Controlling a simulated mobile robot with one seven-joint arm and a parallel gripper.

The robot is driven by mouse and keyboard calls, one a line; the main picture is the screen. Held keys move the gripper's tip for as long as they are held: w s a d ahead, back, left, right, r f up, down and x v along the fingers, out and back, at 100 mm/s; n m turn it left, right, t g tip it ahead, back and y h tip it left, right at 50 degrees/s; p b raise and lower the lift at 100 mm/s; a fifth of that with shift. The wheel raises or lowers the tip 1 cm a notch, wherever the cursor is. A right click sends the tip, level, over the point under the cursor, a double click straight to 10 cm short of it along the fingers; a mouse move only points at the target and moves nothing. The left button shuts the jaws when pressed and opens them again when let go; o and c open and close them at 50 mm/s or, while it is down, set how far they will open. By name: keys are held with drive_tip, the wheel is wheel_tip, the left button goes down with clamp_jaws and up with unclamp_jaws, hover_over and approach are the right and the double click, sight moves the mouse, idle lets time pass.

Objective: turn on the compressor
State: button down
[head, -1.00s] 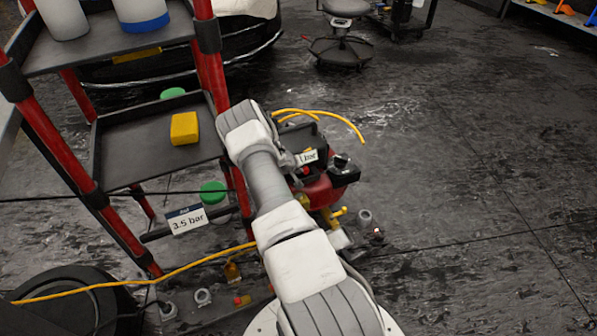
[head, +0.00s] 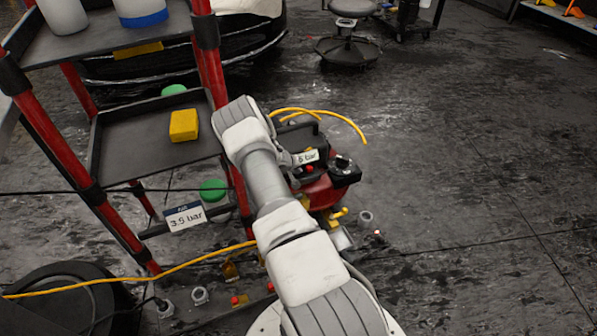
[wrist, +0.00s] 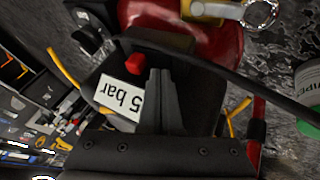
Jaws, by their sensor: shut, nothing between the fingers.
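The compressor (head: 322,195) stands on the floor, with a red tank and a black top, partly hidden by my arm in the head view. In the wrist view, its red tank (wrist: 222,48) is at the top. The button (head: 309,169) and label (head: 307,157) also show in the head view. My gripper (wrist: 160,72) is shut and empty, its tips just right of the button in the wrist view. Whether they touch anything is unclear.
A red-framed cart (head: 91,178) stands left of the compressor, with a yellow block (head: 184,125) on its lower shelf and a "3.5 bar" sign (head: 185,217) below. A yellow hose (head: 170,273) crosses at lower left. Floor on the right is open.

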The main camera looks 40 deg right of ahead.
drive_tip(key=a+p+v, duration=0.1)
drive_tip(key=v, duration=1)
drive_tip(key=shift+w+f+p, duration=0.3)
drive_tip(key=shift+w+f, duration=0.05)
drive_tip(key=shift+f, duration=0.05)
drive_tip(key=shift+a, duration=0.1)
